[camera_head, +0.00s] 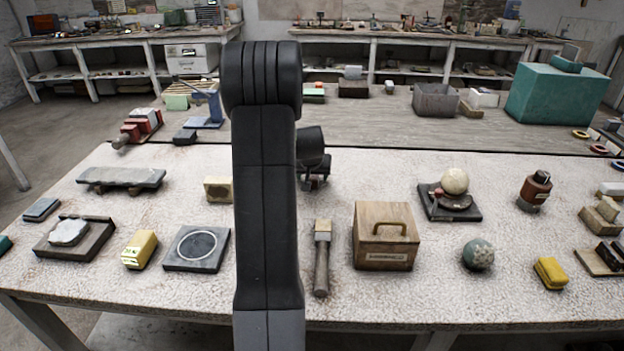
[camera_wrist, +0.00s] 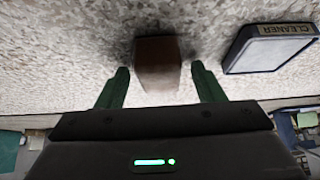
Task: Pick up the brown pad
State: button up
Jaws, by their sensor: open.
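The brown pad (camera_wrist: 158,62) shows in the wrist view as a plain brown block on the pale, rough tabletop. My gripper (camera_wrist: 160,68) is open, with one green finger on each side of the pad's near part. Gaps show between the pad and both fingers, and I see no contact. How high the fingertips are above the table is hard to tell. In the head view I cannot make out the pad; my arm covers the middle of the table there. Only a dark part of my wrist shows beside the arm, and the fingers are hidden.
A dark-edged item labelled CLEANER (camera_wrist: 270,48) lies right of the pad in the wrist view. In the head view, a small tan box (camera_head: 219,190), a wooden-handled tool (camera_head: 322,258) and a wooden box with a handle (camera_head: 386,240) stand around my arm.

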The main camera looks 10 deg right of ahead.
jog(key=c, duration=1.1)
jog(key=shift+o, duration=0.2)
notch_tip(320, 180, up, 10)
jog(key=shift+o, duration=0.5)
jog(key=shift+o, duration=1.1)
jog(key=c, duration=0.4)
